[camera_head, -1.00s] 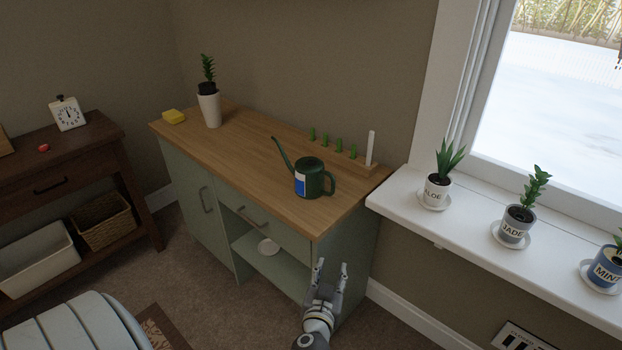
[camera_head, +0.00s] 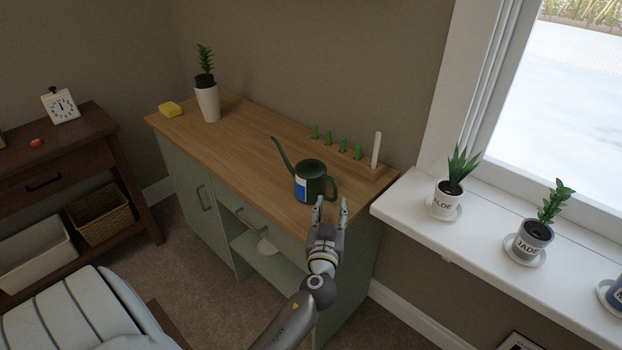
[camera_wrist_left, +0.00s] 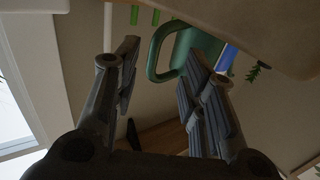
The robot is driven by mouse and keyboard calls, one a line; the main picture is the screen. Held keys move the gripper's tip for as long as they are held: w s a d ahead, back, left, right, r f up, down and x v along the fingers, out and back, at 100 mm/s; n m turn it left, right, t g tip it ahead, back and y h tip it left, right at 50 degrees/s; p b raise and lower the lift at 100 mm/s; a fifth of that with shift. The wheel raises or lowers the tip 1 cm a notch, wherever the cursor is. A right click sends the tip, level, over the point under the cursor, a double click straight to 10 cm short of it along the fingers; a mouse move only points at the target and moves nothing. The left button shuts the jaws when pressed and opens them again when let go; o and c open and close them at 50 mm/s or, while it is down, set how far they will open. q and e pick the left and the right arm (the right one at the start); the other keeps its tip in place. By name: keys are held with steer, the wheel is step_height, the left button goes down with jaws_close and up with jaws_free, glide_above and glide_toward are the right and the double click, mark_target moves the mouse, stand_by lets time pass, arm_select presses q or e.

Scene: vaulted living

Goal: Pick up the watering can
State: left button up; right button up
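The dark green watering can (camera_head: 313,176) stands upright on the wooden top of the green cabinet (camera_head: 262,143), near its front right edge. Its thin spout points left, its handle is on the right, and a blue and white label faces front. My left gripper (camera_head: 331,207) is open and empty, fingers pointing up, just in front of the can's handle side. In the left wrist view, the can's green handle (camera_wrist_left: 158,66) shows beyond the open fingers, near the gap between them. I cannot tell whether they touch. My right gripper is not in view.
A wooden rack with green pegs and a white post (camera_head: 376,150) stands behind the can. A white potted plant (camera_head: 208,104) and yellow sponge (camera_head: 170,109) are at the far left. The windowsill (camera_head: 410,207) holds several potted plants. The counter left of the can is clear.

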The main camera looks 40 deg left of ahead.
mark_target(335, 193)
arm_select(q)
steer(key=shift+w+a+r+p, duration=0.2)
steer(key=shift+w+r+p, duration=0.15)
steer(key=shift+w, duration=0.15)
steer(key=shift+w+a+r+p, duration=0.15)
steer(key=shift+w+r+p, duration=0.2)
steer(key=shift+w, duration=0.1)
steer(key=shift+f+x, duration=0.2)
steer(key=shift+x, duration=0.85)
steer(key=shift+w+a+f+p, duration=0.2)
steer(key=shift+w+p, duration=0.1)
steer(key=shift+w, duration=0.1)
steer(key=shift+r, duration=0.1)
steer(key=shift+c, duration=0.8)
jaws_close()
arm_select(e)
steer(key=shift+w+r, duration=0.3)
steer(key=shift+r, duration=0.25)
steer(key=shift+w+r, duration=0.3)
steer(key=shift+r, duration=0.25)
arm_select(q)
steer(key=shift+r, duration=0.1)
